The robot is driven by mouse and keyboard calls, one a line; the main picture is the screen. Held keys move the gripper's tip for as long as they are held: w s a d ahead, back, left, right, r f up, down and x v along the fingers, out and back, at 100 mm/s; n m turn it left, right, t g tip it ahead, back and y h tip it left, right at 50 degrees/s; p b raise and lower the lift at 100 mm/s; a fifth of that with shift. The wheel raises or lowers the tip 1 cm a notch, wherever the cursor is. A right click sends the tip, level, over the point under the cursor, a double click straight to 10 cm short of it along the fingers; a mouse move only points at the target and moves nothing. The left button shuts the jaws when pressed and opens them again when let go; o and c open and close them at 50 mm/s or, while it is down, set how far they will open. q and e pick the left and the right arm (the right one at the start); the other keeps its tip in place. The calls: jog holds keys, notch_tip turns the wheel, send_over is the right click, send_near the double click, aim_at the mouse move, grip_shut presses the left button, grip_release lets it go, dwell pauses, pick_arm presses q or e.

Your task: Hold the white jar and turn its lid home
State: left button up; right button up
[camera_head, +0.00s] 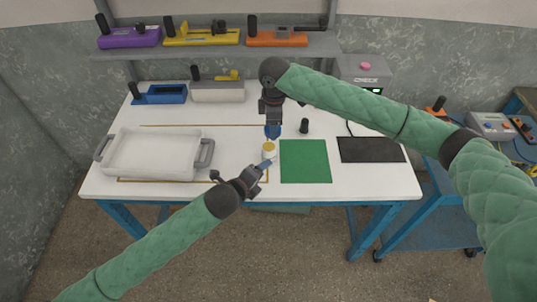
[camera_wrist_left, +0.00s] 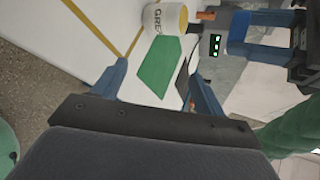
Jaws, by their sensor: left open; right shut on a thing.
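The white jar (camera_head: 269,155) stands upright on the table, left of the green mat. In the left wrist view the jar (camera_wrist_left: 153,20) appears sideways, with lettering on its wall and a yellow top (camera_wrist_left: 178,18). My right gripper (camera_head: 272,134) points down just above the jar, shut on the lid; its fingers hide much of the lid, and I cannot tell how it sits on the jar. My left gripper (camera_head: 246,168) is open and empty at the jar's near left. Its two blue fingers (camera_wrist_left: 158,78) are apart, with the jar beyond them.
A white tray (camera_head: 152,178) with grey handles takes the table's left. The green mat (camera_head: 305,161) and a dark pad (camera_head: 371,150) lie right of the jar. A small black object (camera_head: 304,126) stands behind the mat. The check device (camera_head: 362,71) is at the back right.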

aim_at(263, 152)
pick_arm(q)
jog(key=m, duration=0.1)
jog(key=w+m, duration=0.1)
jog(key=m, duration=0.1)
jog(key=m+h, duration=0.1)
jog(key=shift+w+d+r, duration=0.2)
jog(key=shift+w+r, duration=0.15)
pick_arm(e)
jog(key=shift+a+r, duration=0.1)
jog(key=shift+w+a+n, duration=0.1)
jog(key=shift+a+n, duration=0.1)
jog(key=shift+n, duration=0.1)
pick_arm(q)
jog(key=w+a+m, duration=0.1)
jog(key=m, duration=0.3)
jog(key=w+a+m+h, duration=0.1)
jog(key=a+m, duration=0.1)
jog(key=m, duration=0.2)
jog(key=w+a+m+g+h, duration=0.1)
jog(key=m, duration=0.3)
jog(key=shift+w+a, duration=0.25)
jog(key=shift+w, duration=0.1)
pick_arm(e)
jog(key=shift+w+a+r+n, duration=0.1)
jog(key=shift+a+r+n, duration=0.1)
jog(key=shift+a+n, duration=0.1)
pick_arm(q)
jog(key=shift+w+a+f+m+h, duration=0.15)
jog(key=shift+a+m+h, duration=0.2)
jog(key=shift+m, duration=0.55)
